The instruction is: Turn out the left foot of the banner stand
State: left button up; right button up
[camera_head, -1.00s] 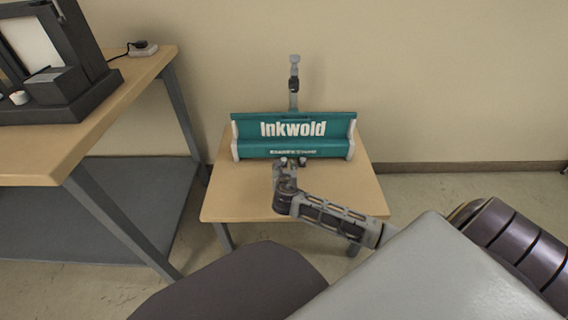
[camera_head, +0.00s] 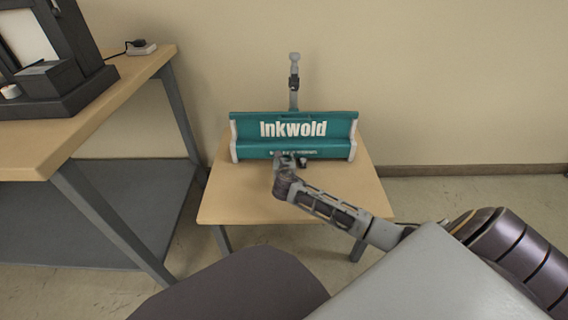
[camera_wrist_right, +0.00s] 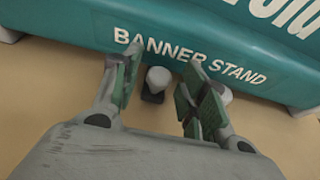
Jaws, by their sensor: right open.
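The banner stand (camera_head: 250,145) is a teal case with white end caps and "Inkwold" lettering on a small wooden table. A grey post rises behind it. In the right wrist view its front edge (camera_wrist_right: 85,25) carries the words "BANNER STAND". Two short grey knobs show at that edge, apparently the foot ends: the left knob (camera_wrist_right: 157,80) lies between my fingers, the right knob (camera_wrist_right: 222,94) is partly behind the right finger. The feet themselves are mostly hidden. My right gripper (camera_head: 290,158) is open at the case's front middle; the wrist view shows its spread fingers (camera_wrist_right: 158,92). My left gripper is out of view.
The small table (camera_head: 235,200) has bare top in front of the stand. A larger bench (camera_head: 100,120) with a dark machine (camera_head: 60,85) and a plug block (camera_head: 142,48) stands to the left. The wall is close behind.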

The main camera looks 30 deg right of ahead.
grip_shut()
dwell(0.4)
